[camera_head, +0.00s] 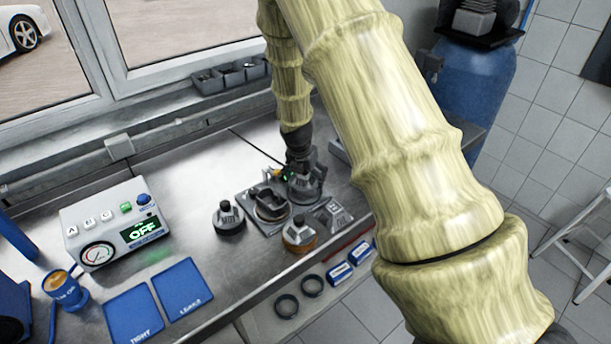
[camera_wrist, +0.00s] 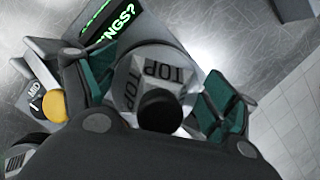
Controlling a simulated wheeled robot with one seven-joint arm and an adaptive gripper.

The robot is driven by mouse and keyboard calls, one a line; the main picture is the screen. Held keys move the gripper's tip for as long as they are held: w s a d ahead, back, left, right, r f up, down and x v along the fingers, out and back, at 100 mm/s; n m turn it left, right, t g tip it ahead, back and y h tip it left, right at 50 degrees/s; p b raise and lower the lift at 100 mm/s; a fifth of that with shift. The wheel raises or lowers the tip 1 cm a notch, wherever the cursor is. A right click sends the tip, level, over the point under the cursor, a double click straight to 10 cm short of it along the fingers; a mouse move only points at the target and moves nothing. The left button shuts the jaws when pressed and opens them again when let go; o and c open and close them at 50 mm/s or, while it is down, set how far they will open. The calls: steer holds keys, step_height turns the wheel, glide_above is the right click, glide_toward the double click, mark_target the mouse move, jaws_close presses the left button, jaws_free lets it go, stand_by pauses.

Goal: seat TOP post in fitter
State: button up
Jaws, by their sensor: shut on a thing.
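The TOP post (camera_wrist: 150,75), a grey faceted piece with a dark round knob and "TOP" lettering, is between the teal pads of my gripper (camera_wrist: 158,92) in the wrist view. My gripper (camera_head: 302,172) is shut on it. In the head view the gripper is low over the bench at the right end of a grey plate fixture (camera_head: 250,199), which seems to be the fitter. The fixture carries an open oval-looking holder (camera_head: 270,204). The underside of the post is hidden, so I cannot tell whether it touches anything.
A dark-based post (camera_head: 228,218) stands left of the fixture, and a bronze-based post (camera_head: 299,236) stands in front. A control box (camera_head: 115,222) reads "OFF". Bins (camera_head: 230,76) line the window.

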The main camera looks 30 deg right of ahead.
steer(key=shift+f, duration=0.6)
stand_by(0.8)
stand_by(0.4)
steer(key=o, duration=1.1)
steer(key=shift+r+p, duration=2.3)
steer(key=shift+r, duration=0.85)
